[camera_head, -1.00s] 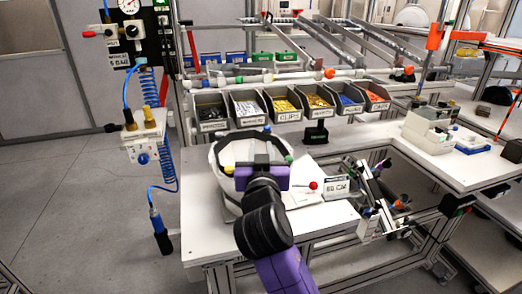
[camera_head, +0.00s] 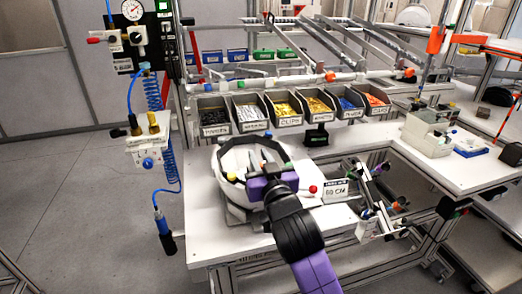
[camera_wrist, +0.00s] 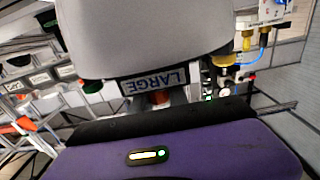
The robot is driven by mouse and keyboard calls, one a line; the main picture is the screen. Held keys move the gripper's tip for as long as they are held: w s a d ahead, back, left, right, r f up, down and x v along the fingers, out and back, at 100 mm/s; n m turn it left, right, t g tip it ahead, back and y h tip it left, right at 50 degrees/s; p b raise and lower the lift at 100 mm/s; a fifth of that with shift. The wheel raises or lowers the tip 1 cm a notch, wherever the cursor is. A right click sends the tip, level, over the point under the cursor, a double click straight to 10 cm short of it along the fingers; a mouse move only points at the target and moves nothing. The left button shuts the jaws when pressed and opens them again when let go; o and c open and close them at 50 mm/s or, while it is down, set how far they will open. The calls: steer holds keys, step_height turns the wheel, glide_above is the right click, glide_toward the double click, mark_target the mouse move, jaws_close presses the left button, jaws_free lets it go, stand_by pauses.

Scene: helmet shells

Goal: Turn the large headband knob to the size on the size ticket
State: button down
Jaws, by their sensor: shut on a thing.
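The white helmet shell (camera_head: 229,160) sits open side up on a grey stand on the white bench, with a dark band inside its rim. My purple gripper (camera_head: 268,182) is at the shell's near right side, tilted. In the wrist view a LARGE label (camera_wrist: 155,81) is just ahead of the gripper, under the pale shell (camera_wrist: 140,35). The gripper is shut on what appears to be the large headband knob, mostly hidden by the gripper. The size ticket (camera_head: 335,189) stands right of the shell and seems to read 60 CM.
A red ball-topped part (camera_head: 313,189) is close to the gripper's right. Several grey bins (camera_head: 283,109) line the bench's back. A blue coiled hose (camera_head: 153,92) hangs at the left. The bench's front left (camera_head: 215,245) is clear.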

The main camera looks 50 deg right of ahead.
steer(key=shift+w+a+r+n+t+y+p, duration=0.1)
steer(key=shift+n+t+y+p, duration=0.25)
steer(key=shift+n+y+p, duration=0.25)
steer(key=shift+a+r+n+t+y+p, duration=0.1)
steer(key=shift+n+t+y+p, duration=0.3)
steer(key=shift+y+p, duration=0.4)
steer(key=shift+w+a+f+n+t+y+p, duration=0.15)
steer(key=shift+n+t+y+p, duration=0.1)
steer(key=shift+n+y+p, duration=0.4)
steer(key=c, duration=1.3)
jaws_free()
steer(key=shift+s+a+f, duration=0.1)
steer(key=shift+s+f, duration=0.05)
steer(key=shift+s, duration=0.2)
steer(key=b+v, duration=0.2)
steer(key=v, duration=0.5)
steer(key=shift+s+b, duration=0.1)
steer(key=shift+b, duration=0.2)
steer(key=shift+m, duration=0.25)
